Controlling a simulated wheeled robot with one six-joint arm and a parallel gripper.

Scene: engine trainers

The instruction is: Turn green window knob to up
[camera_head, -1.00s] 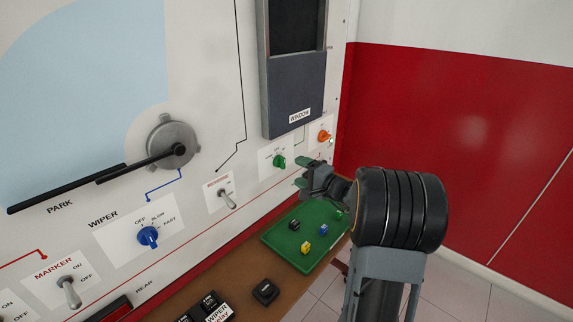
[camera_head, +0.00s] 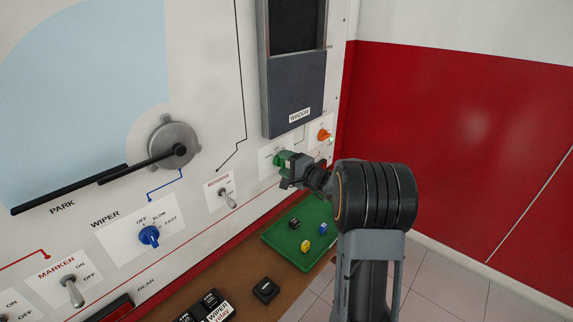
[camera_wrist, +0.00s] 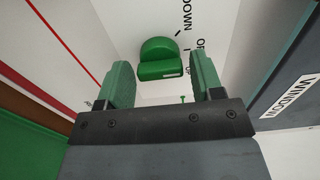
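The green window knob (camera_wrist: 158,58) is on the white panel, ahead of my gripper (camera_wrist: 162,72) in the wrist view. DOWN, OFF and UP labels are printed to its right there. A white mark shows on the knob's bar, but I cannot tell surely which label it points to. My gripper is open. Its two green-padded fingers stand on either side of the knob, with gaps visible on both sides. In the head view my gripper (camera_head: 285,165) is at the knob's label plate and largely covers the knob.
An orange knob (camera_head: 324,135) is to the right on the panel. The window unit (camera_head: 294,90) is above. A toggle switch (camera_head: 228,199) is to the left. A green tray (camera_head: 285,242) with small blocks lies on the brown shelf below.

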